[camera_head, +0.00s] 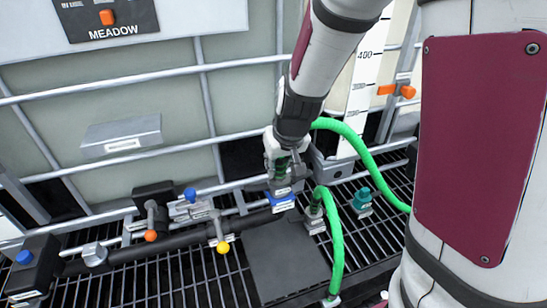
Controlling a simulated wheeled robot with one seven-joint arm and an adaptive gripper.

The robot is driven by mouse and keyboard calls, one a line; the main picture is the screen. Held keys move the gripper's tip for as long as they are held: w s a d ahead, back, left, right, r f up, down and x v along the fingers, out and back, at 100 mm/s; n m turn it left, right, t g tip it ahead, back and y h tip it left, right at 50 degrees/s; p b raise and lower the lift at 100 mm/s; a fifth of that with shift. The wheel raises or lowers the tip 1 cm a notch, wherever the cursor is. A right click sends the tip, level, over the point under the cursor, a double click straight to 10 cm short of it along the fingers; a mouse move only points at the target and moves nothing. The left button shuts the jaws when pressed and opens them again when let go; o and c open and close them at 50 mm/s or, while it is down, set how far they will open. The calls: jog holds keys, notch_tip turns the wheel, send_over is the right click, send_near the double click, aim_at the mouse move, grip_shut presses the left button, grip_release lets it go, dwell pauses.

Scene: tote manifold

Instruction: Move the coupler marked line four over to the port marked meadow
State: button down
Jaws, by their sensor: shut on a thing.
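My gripper (282,172) points down at the middle of the view and is shut on a dark green coupler (283,164), mostly hidden between the fingers. A bright green hose (364,148) comes out from behind the gripper and loops to the right; it seems to belong to this coupler. Just below the fingers is a blue-collared fitting (283,204) with a white label; I cannot tell whether the coupler is seated in it. The small labels are too small to read. A dark panel (112,17) at upper left reads MEADOW and carries an orange part.
A second green hose (336,245) rises to a fitting right of my gripper. A teal capped fitting (362,199) stands farther right. Left are a dark pipe with orange and yellow-knobbed valves (220,243). Metal cage bars cross behind. A flat dark plate (283,262) lies on the grating.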

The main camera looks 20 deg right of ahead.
jog(key=c, duration=1.3)
grip_release()
jog(key=shift+r, duration=0.1)
jog(key=v, duration=1.2)
jog(key=s+r, duration=0.3)
jog(key=s, duration=0.5)
jog(key=s+r+t, duration=0.1)
jog(key=s+r, duration=0.2)
jog(key=s, duration=0.6)
jog(key=shift+r, duration=0.35)
